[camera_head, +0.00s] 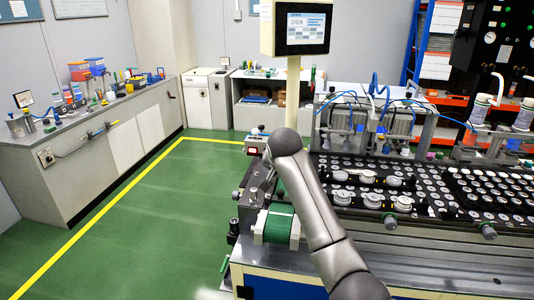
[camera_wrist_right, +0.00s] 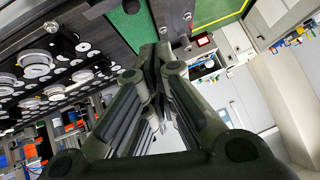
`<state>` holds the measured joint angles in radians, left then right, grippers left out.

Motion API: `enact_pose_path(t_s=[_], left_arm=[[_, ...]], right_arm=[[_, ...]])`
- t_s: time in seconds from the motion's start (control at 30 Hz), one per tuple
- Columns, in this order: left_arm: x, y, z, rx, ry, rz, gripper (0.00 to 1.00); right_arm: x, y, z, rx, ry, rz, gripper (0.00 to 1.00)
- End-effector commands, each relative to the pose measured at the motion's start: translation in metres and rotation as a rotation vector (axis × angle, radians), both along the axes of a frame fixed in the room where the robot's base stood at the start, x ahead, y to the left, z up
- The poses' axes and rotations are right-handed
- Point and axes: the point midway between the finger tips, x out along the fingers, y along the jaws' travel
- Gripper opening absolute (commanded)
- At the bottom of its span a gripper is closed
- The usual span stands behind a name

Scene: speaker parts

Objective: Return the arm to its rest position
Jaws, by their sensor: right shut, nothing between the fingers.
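My right arm (camera_head: 318,215) comes in from the bottom right in the head view and reaches up over the left end of the workbench. Its grey elbow-like joint stands at the top, and the gripper beyond it is mostly hidden behind the arm and hard to make out. In the right wrist view my right gripper (camera_wrist_right: 155,58) shows large, its dark fingers meeting at the tips, shut with nothing between them. My left gripper is in neither view.
The workbench (camera_head: 420,250) holds a dark tray of speaker parts (camera_head: 375,180) right of the arm. A green conveyor belt (camera_head: 278,226) lies close beside the arm. A monitor (camera_head: 300,28) stands on a post behind. The green floor (camera_head: 150,220) at left is clear.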

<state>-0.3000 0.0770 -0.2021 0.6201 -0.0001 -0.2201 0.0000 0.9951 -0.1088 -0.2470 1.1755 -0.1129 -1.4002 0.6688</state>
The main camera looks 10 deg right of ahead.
Motion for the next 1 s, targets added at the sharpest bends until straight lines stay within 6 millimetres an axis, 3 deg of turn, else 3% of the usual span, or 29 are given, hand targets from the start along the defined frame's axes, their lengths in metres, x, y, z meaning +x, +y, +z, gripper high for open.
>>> enact_pose_path(t_s=[0.17,0.27,0.4,0.6,0.8,1.0], left_arm=[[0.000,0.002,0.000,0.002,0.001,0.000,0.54],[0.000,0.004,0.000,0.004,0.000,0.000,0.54],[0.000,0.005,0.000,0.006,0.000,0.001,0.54],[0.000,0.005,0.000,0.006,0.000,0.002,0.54],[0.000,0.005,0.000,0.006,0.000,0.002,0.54],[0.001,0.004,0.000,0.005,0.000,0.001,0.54]], right_arm=[[-0.033,-0.011,-0.065,-0.015,0.066,0.037,0.00],[-0.066,-0.021,-0.109,-0.030,0.110,0.072,0.00],[-0.116,-0.032,-0.161,-0.052,0.169,0.120,0.00],[-0.195,-0.050,-0.219,-0.090,0.246,0.189,0.00],[-0.291,-0.067,-0.259,-0.134,0.329,0.276,0.00],[-0.382,-0.080,-0.273,-0.178,0.401,0.367,0.00]])
